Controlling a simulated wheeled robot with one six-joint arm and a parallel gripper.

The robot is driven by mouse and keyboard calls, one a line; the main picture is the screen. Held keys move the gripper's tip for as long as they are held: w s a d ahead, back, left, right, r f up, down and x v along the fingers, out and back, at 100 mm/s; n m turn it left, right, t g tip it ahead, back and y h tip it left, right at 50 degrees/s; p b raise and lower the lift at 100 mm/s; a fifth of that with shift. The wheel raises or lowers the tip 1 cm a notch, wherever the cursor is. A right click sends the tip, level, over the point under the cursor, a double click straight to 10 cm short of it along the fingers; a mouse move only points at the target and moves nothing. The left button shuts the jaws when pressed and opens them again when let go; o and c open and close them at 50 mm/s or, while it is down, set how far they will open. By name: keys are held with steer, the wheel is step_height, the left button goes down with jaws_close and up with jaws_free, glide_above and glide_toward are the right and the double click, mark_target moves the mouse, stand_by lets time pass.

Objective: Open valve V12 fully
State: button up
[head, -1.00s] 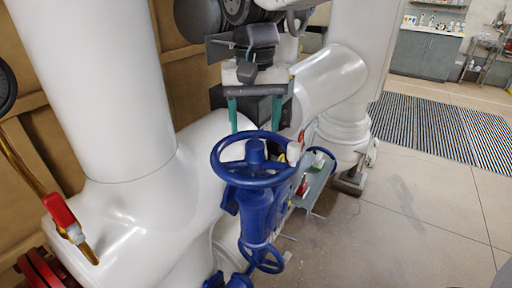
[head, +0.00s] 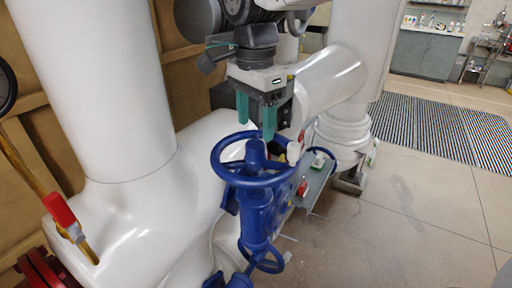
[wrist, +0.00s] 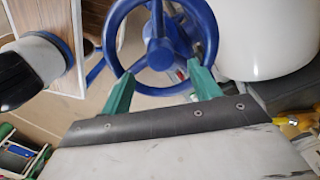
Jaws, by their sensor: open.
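A blue handwheel (head: 225,174) sits on top of a blue valve body (head: 258,215) in front of white pipes. No V12 label is readable. My gripper (head: 256,130) has two teal fingers, apart and empty, pointing down at the far side of the wheel. In the wrist view the handwheel (wrist: 113,50) shows its spokes and hub, and my gripper (wrist: 164,70) has one finger on each side of the near part of the rim. Whether the fingers touch the rim, I cannot tell.
A smaller blue handwheel (head: 262,262) is low on the same assembly. A grey tray (head: 318,183) with small items stands behind the valve. A large white pipe (head: 95,90) and a red-handled brass fitting (head: 60,210) are at left. The floor (head: 400,220) at right is clear.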

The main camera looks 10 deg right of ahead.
mark_target(255, 143)
steer(key=shift+f, duration=0.1)
steer(key=shift+f, duration=3)
steer(key=shift+s+f, duration=0.1)
steer(key=shift+f, duration=0.45)
steer(key=c, duration=0.7)
steer(key=shift+r, duration=0.1)
steer(key=shift+c, duration=0.4)
steer(key=shift+w, duration=0.2)
steer(key=shift+r, duration=0.1)
